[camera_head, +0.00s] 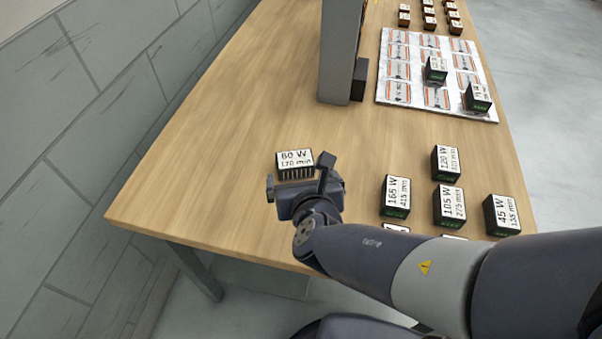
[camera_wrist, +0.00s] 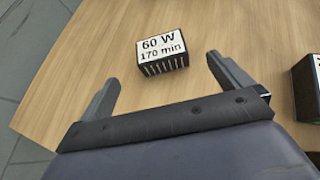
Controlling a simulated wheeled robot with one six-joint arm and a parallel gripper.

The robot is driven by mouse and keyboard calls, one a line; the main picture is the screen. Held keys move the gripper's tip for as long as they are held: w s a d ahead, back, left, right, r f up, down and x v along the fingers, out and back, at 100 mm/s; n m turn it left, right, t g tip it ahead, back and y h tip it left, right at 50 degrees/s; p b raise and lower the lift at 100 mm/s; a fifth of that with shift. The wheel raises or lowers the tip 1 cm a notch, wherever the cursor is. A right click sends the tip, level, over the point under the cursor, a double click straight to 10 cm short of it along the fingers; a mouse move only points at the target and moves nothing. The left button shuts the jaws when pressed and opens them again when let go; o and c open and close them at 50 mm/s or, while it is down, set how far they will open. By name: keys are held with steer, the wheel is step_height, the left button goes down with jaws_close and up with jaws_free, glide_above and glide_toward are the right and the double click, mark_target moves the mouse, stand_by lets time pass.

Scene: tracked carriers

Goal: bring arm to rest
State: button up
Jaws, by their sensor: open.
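My gripper (camera_head: 298,181) is open and empty above the near left part of the wooden table. In the wrist view my gripper (camera_wrist: 160,85) shows its two fingers wide apart. A black block with a white label reading 60 W, 170 min (camera_head: 295,160) stands on the table just beyond the fingers. In the wrist view the 60 W block (camera_wrist: 162,52) lies ahead of the fingertips, apart from them. My arm reaches in from the lower right and hides part of the table's front edge.
Several labelled black blocks, such as the 165 W one (camera_head: 396,196), stand right of my gripper, some partly behind my arm. A grey column (camera_head: 338,55) rises from the table. A white printed board (camera_head: 400,92) bears two blocks. Small dark blocks (camera_head: 428,12) stand far back. The table's left is clear.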

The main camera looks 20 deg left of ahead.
mark_target(295, 162)
steer(key=b+x, duration=0.3)
steer(key=x, duration=0.8)
steer(key=shift+w+a+f, duration=0.1)
steer(key=shift+w+f, duration=0.05)
steer(key=shift+w, duration=0.05)
steer(key=shift+w+a+f, duration=0.15)
steer(key=shift+w+f, duration=0.1)
steer(key=shift+f, duration=0.1)
steer(key=shift+r, duration=0.25)
steer(key=shift+s, duration=0.1)
